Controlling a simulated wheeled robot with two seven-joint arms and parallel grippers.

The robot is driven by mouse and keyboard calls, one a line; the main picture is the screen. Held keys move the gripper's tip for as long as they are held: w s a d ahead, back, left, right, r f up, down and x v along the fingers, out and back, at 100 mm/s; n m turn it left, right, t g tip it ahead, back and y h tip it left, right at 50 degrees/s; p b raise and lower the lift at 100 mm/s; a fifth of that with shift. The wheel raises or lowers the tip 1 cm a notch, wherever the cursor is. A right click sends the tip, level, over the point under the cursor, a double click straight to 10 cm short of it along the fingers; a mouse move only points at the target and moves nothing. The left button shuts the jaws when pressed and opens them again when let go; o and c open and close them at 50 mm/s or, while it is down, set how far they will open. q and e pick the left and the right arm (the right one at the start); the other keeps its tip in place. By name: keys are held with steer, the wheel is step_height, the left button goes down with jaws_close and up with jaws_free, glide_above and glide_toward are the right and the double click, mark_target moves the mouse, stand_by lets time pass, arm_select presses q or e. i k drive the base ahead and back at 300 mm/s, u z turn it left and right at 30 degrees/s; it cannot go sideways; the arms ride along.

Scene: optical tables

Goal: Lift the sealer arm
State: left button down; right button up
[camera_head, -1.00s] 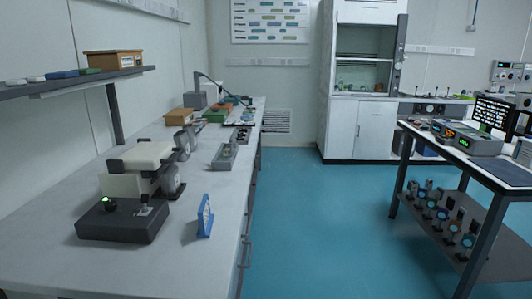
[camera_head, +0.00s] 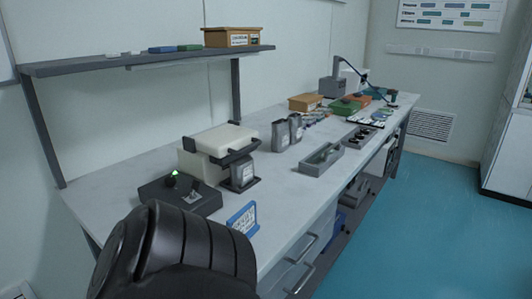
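What looks like the sealer (camera_head: 226,138) stands on the left part of the long bench. It has a cream block with black brackets, and a dark base (camera_head: 160,196) with a green light at its front left. Its arm seems to be the cream upper part with the black bracket; it lies roughly level, and I cannot tell its hinge clearly. A grey labelled block stands under the bracket on the right side. Neither of my grippers is in view.
A blue-and-white card stand (camera_head: 242,219) is in front of the sealer. Grey bottles (camera_head: 280,136), an open grey tray (camera_head: 321,158) and boxes stand further along.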

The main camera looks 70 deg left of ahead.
mark_target(228, 143)
steer(key=u, duration=0.8)
steer(key=i, duration=0.9)
steer(key=u, duration=1)
